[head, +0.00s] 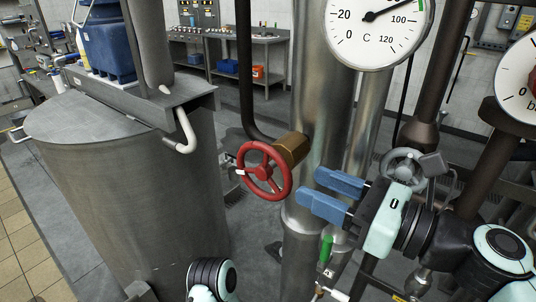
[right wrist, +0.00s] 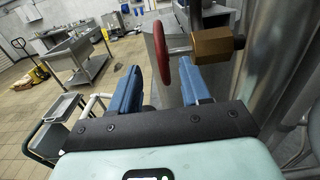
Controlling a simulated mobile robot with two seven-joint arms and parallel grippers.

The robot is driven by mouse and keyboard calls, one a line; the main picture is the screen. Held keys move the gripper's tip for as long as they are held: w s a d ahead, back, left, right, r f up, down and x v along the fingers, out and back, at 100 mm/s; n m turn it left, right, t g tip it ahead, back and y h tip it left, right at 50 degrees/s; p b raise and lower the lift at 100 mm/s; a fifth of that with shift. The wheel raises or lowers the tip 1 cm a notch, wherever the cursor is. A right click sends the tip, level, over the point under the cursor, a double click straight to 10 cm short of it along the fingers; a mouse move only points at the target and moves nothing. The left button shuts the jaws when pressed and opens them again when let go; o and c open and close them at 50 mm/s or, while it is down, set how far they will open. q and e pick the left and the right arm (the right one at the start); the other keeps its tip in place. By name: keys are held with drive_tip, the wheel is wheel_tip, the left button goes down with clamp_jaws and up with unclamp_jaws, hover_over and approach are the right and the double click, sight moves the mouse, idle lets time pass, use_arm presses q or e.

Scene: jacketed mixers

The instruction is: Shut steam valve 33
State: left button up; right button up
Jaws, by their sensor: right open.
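A red handwheel (head: 265,171) sits on a stem with a brass valve body (head: 292,147) beside a vertical steel pipe. A small white mark shows on the wheel's left rim. I cannot read a number 33 on it. My right gripper (head: 309,184) is open and empty, to the right of the wheel and apart from it, its blue fingers pointing left. In the right wrist view the red wheel (right wrist: 161,52) appears edge-on beyond the gap between the fingertips (right wrist: 161,66), with the brass body (right wrist: 212,45) to its right. My left gripper is not in view.
A large steel tank (head: 130,185) stands left of the wheel. A temperature dial (head: 375,25) hangs above my right gripper. A grey handwheel (head: 403,168) and a green-handled valve (head: 326,249) are near my right gripper. In the right wrist view a steel cart (right wrist: 82,58) stands at the back.

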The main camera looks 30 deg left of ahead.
sight(263, 163)
drive_tip(key=a, duration=0.3)
drive_tip(key=a+p, duration=0.1)
drive_tip(key=a, duration=0.3)
drive_tip(key=w+a+p, duration=0.1)
drive_tip(key=a, duration=0.3)
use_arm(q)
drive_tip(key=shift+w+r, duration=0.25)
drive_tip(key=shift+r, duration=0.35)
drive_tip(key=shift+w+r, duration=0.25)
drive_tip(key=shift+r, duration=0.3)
